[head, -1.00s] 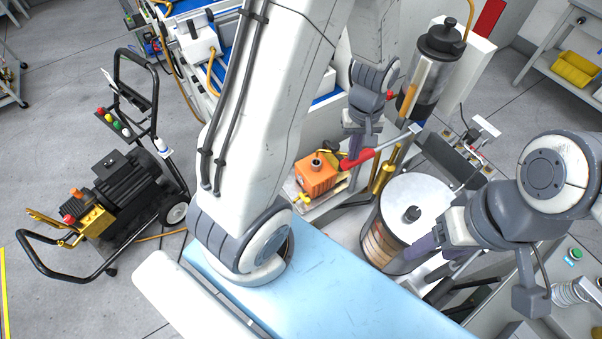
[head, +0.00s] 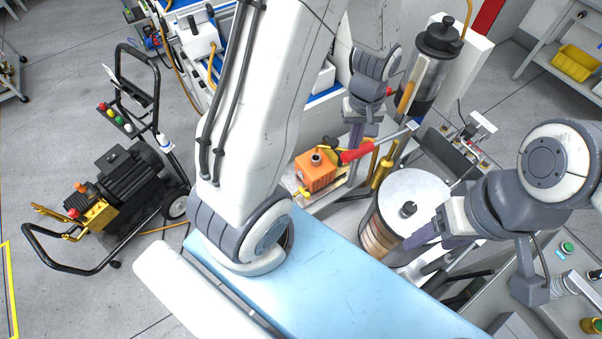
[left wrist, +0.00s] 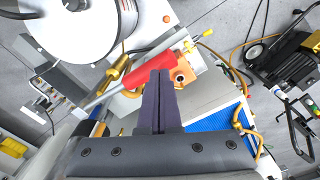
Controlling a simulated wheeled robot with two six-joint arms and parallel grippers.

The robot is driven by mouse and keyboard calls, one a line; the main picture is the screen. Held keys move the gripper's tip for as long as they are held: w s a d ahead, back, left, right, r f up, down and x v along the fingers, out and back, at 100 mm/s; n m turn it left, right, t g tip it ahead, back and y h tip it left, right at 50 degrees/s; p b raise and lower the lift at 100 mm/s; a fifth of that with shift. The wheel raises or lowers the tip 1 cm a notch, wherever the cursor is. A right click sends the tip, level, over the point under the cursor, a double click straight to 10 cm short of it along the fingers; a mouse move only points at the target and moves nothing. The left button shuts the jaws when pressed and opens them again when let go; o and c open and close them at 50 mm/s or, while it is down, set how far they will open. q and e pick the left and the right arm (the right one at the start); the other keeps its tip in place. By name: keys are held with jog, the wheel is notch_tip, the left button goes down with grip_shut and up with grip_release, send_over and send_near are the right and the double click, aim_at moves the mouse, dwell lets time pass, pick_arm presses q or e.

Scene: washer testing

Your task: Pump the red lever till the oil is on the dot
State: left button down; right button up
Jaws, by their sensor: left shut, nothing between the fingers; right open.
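The red lever (head: 356,154) is a red grip on a metal rod, slanting up to the right beside the orange pump body (head: 316,170). My left gripper (head: 352,146) is shut and empty, with its dark fingers at the red grip. In the left wrist view the fingertips (left wrist: 159,76) overlap the red grip (left wrist: 150,72); I cannot tell whether they touch it. A clear cylinder (head: 427,75) with a dark cap and dark contents stands behind; no dot or oil level can be made out. My right gripper (head: 422,236) is open beside the white-topped canister (head: 405,190).
A black wheeled machine (head: 125,180) stands on the floor at left. A panel with a green button (head: 567,247) is at right. A yellow bin (head: 577,62) sits on a shelf at the far right.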

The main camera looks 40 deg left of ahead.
pick_arm(q)
jog(key=shift+f, duration=0.1)
notch_tip(320, 180, down, 12)
jog(key=b, duration=0.9)
notch_tip(320, 180, up, 13)
jog(key=p, duration=1.1)
jog(key=shift+f, duration=0.3)
notch_tip(320, 180, down, 12)
jog(key=b, duration=1)
notch_tip(320, 180, up, 12)
jog(key=p, duration=1.1)
jog(key=shift+r, duration=0.2)
jog(key=shift+f, duration=0.15)
